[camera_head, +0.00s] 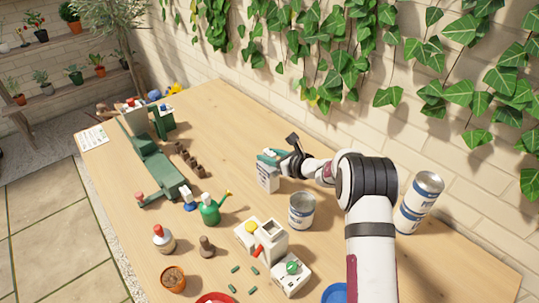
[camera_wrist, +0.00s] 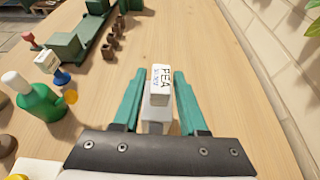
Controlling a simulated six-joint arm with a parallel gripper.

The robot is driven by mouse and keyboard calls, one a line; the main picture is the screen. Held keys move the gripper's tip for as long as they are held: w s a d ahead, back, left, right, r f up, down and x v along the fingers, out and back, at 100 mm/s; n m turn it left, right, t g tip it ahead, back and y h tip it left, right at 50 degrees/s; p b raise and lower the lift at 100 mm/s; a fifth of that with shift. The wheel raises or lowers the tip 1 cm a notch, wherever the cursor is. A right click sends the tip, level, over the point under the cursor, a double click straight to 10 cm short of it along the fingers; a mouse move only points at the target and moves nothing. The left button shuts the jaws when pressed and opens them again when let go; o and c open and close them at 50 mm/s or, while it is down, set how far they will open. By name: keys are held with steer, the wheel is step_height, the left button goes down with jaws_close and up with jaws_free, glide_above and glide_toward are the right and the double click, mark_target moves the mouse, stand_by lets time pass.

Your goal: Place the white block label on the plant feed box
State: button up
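My gripper (camera_head: 271,156) has two teal fingers, which also show in the wrist view (camera_wrist: 160,75). A white box with dark lettering (camera_head: 268,179), which looks like the plant feed box, stands upright right under the fingers. In the wrist view a small white block lettered "PEA" (camera_wrist: 160,78) lies between the fingertips, with a grey part nearer my palm. I cannot tell whether this block is the label or part of the box. The gaps beside it are narrow, and contact with the fingers is unclear.
A grey can (camera_head: 302,211) stands just right of and in front of the box. A green press (camera_head: 160,172) lies farther left. The table behind the box is clear.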

steer(key=shift+o, duration=0.5)
steer(key=shift+r, duration=0.1)
steer(key=shift+s+d+r, duration=0.2)
steer(key=shift+d, duration=0.05)
steer(key=v, duration=1.1)
steer(key=s+a+r+n+g, duration=0.2)
steer(key=s+r+n, duration=0.15)
steer(key=s, duration=0.45)
steer(key=s+a+r+n+g, duration=0.2)
steer(key=s+n+g, duration=0.1)
steer(key=s+n, duration=0.3)
steer(key=s+a+r+n+g, duration=0.2)
steer(key=s+r+n, duration=0.15)
steer(key=s, duration=0.55)
steer(key=s+d+f+n+g+h, duration=0.1)
steer(key=s+d+n+h, duration=0.2)
steer(key=s, duration=0.6)
steer(key=s+d+f+n+g+h, duration=0.1)
steer(key=s+d+n+h, duration=0.3)
steer(key=s, duration=0.5)
steer(key=shift+s+d+f+n+g+h, duration=0.3)
steer(key=shift+d+f+n, duration=0.45)
steer(key=shift+d, duration=0.5)
